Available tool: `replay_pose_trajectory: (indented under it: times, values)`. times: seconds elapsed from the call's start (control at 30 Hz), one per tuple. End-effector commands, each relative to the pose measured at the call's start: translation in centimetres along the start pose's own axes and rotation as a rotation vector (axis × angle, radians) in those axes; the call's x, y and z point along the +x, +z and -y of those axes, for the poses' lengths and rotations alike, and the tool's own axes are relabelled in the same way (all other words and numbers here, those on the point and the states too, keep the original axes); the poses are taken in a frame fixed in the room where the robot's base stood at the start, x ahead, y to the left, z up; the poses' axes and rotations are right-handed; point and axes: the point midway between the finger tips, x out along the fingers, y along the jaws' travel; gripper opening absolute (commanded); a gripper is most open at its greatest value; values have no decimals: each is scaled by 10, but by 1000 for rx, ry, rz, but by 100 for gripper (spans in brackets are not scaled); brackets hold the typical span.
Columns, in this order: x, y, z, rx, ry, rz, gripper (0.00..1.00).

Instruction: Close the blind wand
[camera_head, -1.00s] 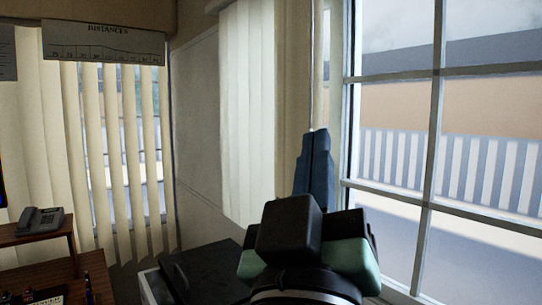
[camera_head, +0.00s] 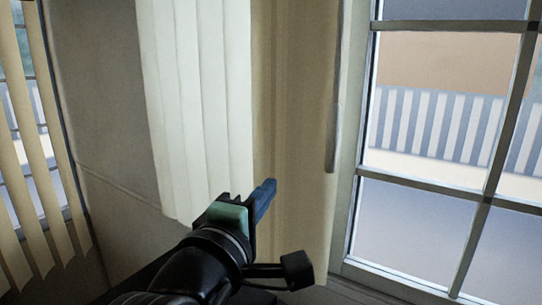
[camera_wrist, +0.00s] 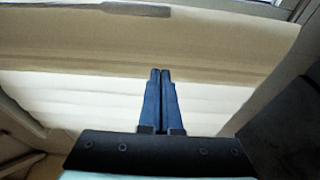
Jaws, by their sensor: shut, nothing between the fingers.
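The blind wand (camera_head: 333,130) is a thin grey rod with a thicker lower end, hanging upright beside the window frame. In the wrist view the wand (camera_wrist: 125,9) lies across the top edge, beyond my fingertips and apart from them. My gripper (camera_head: 268,186) has dark blue fingers and is below and to the left of the wand in the head view, in front of the blinds. It is shut and empty; in the wrist view my fingers (camera_wrist: 159,75) are together. The pale vertical blinds (camera_head: 195,100) hang at the left of the wand.
A window (camera_head: 440,130) with white bars is at the right. A second set of slatted blinds (camera_head: 30,140) hangs at the far left. A tan strip of wall or curtain (camera_head: 292,100) lies between the blinds and the wand.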

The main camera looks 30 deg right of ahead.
Motion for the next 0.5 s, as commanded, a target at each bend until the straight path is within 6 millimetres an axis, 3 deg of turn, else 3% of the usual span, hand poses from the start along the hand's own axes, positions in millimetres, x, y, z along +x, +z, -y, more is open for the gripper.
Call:
replay_pose_trajectory:
  times: [0.23, 0.5]
  values:
    - [19, 2, -1, -21, -7, 13, 0]
    - [73, 3, -3, -18, -8, 13, 0]
